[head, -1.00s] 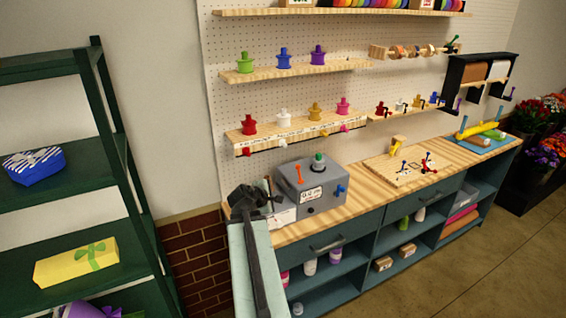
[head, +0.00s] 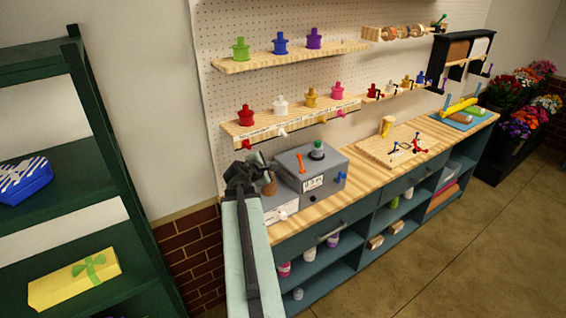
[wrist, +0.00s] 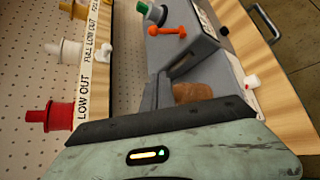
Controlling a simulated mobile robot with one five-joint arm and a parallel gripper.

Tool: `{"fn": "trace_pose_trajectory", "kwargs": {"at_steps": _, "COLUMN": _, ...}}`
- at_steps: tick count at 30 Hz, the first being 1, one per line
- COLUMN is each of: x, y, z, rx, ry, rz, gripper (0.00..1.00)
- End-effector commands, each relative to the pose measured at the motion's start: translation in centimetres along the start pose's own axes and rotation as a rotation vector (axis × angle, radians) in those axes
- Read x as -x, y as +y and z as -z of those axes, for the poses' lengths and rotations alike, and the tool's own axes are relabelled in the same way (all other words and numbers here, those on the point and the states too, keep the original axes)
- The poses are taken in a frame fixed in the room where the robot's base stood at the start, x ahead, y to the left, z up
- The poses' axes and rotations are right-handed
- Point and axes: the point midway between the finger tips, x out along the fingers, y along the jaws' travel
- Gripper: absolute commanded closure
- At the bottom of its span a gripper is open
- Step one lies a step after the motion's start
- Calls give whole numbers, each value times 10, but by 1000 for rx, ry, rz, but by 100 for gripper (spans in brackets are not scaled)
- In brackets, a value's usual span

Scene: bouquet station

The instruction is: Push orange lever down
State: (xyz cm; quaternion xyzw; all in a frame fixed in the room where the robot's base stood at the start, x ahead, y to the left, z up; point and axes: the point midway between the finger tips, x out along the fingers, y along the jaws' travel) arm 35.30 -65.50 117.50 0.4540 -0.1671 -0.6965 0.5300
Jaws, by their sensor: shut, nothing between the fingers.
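The orange lever (head: 301,163) stands up from the left side of the grey box (head: 331,182) on the counter. In the wrist view the lever (wrist: 167,30) is near the top, beside a green knob (wrist: 155,13). My gripper (head: 264,178) is shut and empty, to the left of the lever and apart from it. In the wrist view my gripper (wrist: 163,88) points toward the box's near end. A brown rounded object (wrist: 192,92) shows right beside the fingers; whether it touches them I cannot tell.
A shelf of coloured spools (head: 290,128) hangs above. The green rack (head: 130,200) stands to my left.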

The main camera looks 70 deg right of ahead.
Motion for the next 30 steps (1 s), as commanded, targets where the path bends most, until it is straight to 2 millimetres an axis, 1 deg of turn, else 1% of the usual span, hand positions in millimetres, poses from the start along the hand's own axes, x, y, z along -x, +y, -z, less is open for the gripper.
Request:
{"fn": "trace_pose_trajectory", "kwargs": {"at_steps": 5, "x": -33, "y": -2, "z": 4, "rx": 0, "ry": -1, "rz": 1, "gripper": 100}}
{"fn": "trace_pose_trajectory", "kwargs": {"at_steps": 6, "x": -42, "y": -2, "z": 5, "rx": -1, "ry": 0, "rz": 0, "gripper": 100}}
{"fn": "trace_pose_trajectory", "kwargs": {"at_steps": 14, "x": -99, "y": -1, "z": 5, "rx": 0, "ry": 1, "rz": -1, "gripper": 100}}
{"fn": "trace_pose_trajectory", "kwargs": {"at_steps": 15, "x": -101, "y": 1, "z": -1, "rx": -1, "ry": 1, "rz": 0, "gripper": 100}}
{"fn": "trace_pose_trajectory", "kwargs": {"at_steps": 16, "x": -98, "y": 3, "z": -10, "rx": -1, "ry": 0, "rz": 0, "gripper": 100}}
{"fn": "trace_pose_trajectory", "kwargs": {"at_steps": 18, "x": -99, "y": 3, "z": -22, "rx": -1, "ry": 0, "rz": 0, "gripper": 100}}
{"fn": "trace_pose_trajectory", "kwargs": {"at_steps": 21, "x": -102, "y": 3, "z": -31, "rx": 1, "ry": 2, "rz": -1, "gripper": 100}}
{"fn": "trace_pose_trajectory", "kwargs": {"at_steps": 25, "x": -104, "y": 1, "z": -36, "rx": 1, "ry": 2, "rz": -1, "gripper": 100}}
{"fn": "trace_pose_trajectory", "kwargs": {"at_steps": 30, "x": -104, "y": 1, "z": -36, "rx": 1, "ry": 3, "rz": -2, "gripper": 100}}
